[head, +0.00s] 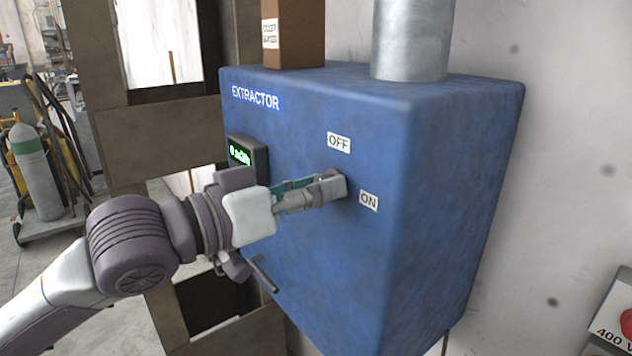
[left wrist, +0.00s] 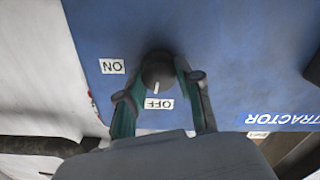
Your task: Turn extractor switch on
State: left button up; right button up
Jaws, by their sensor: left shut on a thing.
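The blue extractor box (head: 300,125) hangs on the wall, with an OFF label (head: 339,142) above and an ON label (head: 368,201) to the lower right of its switch. In the left wrist view the switch is a round dark knob (left wrist: 158,72) whose white mark points toward the OFF label (left wrist: 159,104); the ON label (left wrist: 112,66) lies to its left. My left gripper (head: 333,185) is shut on the knob, its fingers on either side of it. In the head view the fingers mostly hide the knob. My right gripper is not in view.
A display with green digits (head: 240,155) sits on the box face, left of the switch, close to my left wrist. A metal duct (head: 412,40) and a brown box (head: 294,35) stand on top. A gas cylinder cart (head: 38,180) is at far left.

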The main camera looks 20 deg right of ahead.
pick_arm(q)
jog(key=shift+s+m+y+p, duration=0.15)
jog(key=shift+m+p, duration=1.1)
jog(key=shift+m, duration=2.65)
jog(key=shift+m+y+p, duration=0.15)
jog(key=shift+m+p, duration=1.1)
jog(key=shift+m, duration=2.65)
jog(key=shift+f, duration=0.1)
grip_shut()
jog(key=o, duration=1.1)
grip_release()
jog(key=shift+d, duration=0.1)
jog(key=shift+o, duration=0.2)
jog(key=v, duration=1.2)
jog(key=shift+s, duration=0.2)
